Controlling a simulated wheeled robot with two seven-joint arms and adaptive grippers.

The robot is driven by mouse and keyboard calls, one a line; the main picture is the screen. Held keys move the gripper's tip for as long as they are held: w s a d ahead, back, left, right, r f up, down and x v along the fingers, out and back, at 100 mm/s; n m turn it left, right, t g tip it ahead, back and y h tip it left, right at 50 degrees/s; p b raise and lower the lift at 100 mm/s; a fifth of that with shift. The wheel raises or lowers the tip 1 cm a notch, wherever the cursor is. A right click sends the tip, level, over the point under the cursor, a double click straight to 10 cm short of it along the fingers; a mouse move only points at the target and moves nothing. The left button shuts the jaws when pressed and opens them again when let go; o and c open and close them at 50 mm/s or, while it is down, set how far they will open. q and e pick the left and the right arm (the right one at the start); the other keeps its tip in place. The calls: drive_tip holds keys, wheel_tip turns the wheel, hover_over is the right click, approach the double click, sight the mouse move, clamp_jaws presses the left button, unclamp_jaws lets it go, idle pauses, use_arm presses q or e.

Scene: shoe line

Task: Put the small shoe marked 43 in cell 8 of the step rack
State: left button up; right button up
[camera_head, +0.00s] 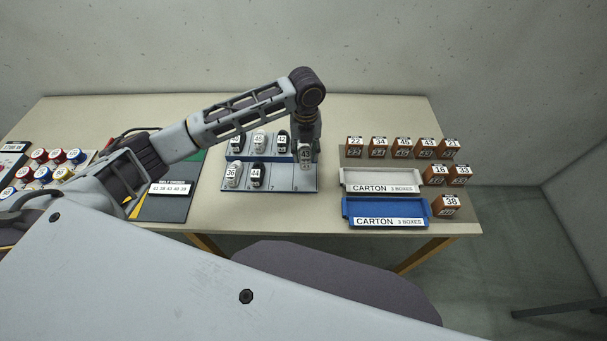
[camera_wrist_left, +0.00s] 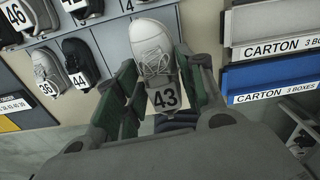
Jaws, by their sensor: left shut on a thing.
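The small shoe marked 43 is pale grey-white and shows in the left wrist view (camera_wrist_left: 152,47), its 43 label facing the camera. My left gripper (camera_head: 305,150) is shut on it, with a green-padded finger on each side (camera_wrist_left: 160,85). In the head view the shoe (camera_head: 305,157) hangs toe down at the right end of the step rack (camera_head: 290,178). I cannot tell whether it touches the rack. The rack's back step holds several shoes; its front step holds shoe 36 (camera_head: 234,174) and shoe 44 (camera_head: 256,177) at the left. Cell 8's marking is not readable. My right gripper is not in view.
Right of the rack stand a white carton tray (camera_head: 380,181) and a blue carton tray (camera_head: 385,213), with several brown numbered boxes (camera_head: 402,147) around them. At the left are a dark order board (camera_head: 165,206) and several round coloured items (camera_head: 40,172).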

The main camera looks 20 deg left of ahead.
use_arm(q)
drive_tip(key=shift+s+m, duration=0.1)
drive_tip(key=shift+m, duration=0.3)
idle(0.3)
drive_tip(key=shift+f+p, duration=0.35)
drive_tip(key=shift+f, duration=2.75)
drive_tip(key=shift+f, duration=0.1)
drive_tip(key=shift+f, duration=1.8)
drive_tip(key=shift+f, duration=0.1)
drive_tip(key=o, duration=1)
